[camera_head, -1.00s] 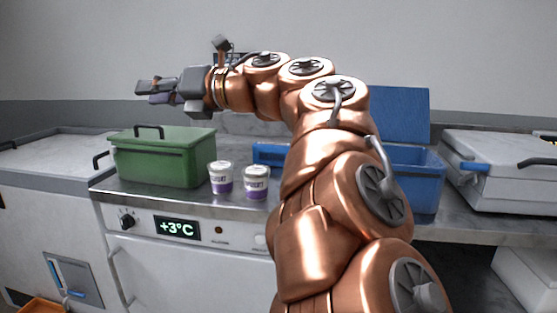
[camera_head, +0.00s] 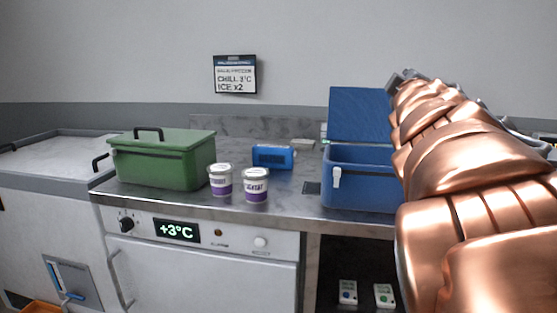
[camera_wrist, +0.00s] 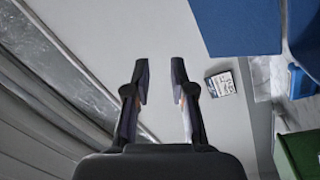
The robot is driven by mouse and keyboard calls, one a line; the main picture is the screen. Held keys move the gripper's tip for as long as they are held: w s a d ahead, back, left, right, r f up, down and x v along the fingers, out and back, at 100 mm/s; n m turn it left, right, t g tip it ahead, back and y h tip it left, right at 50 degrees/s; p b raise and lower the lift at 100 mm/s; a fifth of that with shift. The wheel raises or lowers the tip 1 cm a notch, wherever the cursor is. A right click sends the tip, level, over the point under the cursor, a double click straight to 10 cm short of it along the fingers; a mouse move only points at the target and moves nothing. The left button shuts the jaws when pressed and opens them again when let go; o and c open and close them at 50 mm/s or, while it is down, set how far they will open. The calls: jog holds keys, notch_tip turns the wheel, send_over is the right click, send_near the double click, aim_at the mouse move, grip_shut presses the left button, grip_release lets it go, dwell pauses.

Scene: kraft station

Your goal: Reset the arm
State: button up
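My arm rises along the right side of the head view. My gripper is hidden there behind the arm's links. In the wrist view, my gripper (camera_wrist: 160,82) shows two dark fingers apart with only wall between them, so it is open and empty. The wall sign reading CHILL 3°C and ICE x2 (camera_head: 235,75) hangs on the back wall; it also shows small in the wrist view (camera_wrist: 221,84), right of the fingers.
A green closed box (camera_head: 165,165), two yogurt cups (camera_head: 220,182) (camera_head: 256,187), a blue ice pack (camera_head: 272,157) and an open blue cooler (camera_head: 358,185) stand on the counter. Two small packs (camera_head: 348,291) (camera_head: 383,295) sit below the counter.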

jog(key=s+d+f+m+g, duration=0.2)
jog(key=s+f+g, duration=0.1)
jog(key=f, duration=0.5)
jog(key=s+d+f+m+g, duration=0.2)
jog(key=s+f+m+g, duration=0.1)
jog(key=f, duration=0.5)
jog(key=s+d+f+m+g, duration=0.2)
jog(key=f+g, duration=0.1)
jog(key=f, duration=0.5)
jog(key=s+a+f+m+g+y, duration=0.15)
jog(key=s+a+f+g, duration=0.25)
jog(key=s+f, duration=0.6)
jog(key=s+a+f+m+g+y, duration=0.15)
jog(key=s+a+f+g, duration=0.3)
jog(key=s+f, duration=0.55)
jog(key=s+a+f+g+y, duration=0.25)
jog(key=s+a+g, duration=0.2)
jog(key=s, duration=0.65)
notch_tip(320, 180, up, 25)
jog(key=s+t+p, duration=0.1)
jog(key=p, duration=2.3)
jog(key=shift+r+n+p, duration=0.2)
jog(key=shift+n+p, duration=0.1)
jog(key=shift+p, duration=0.05)
jog(key=shift+s+a+h, duration=0.2)
jog(key=shift+h, duration=0.05)
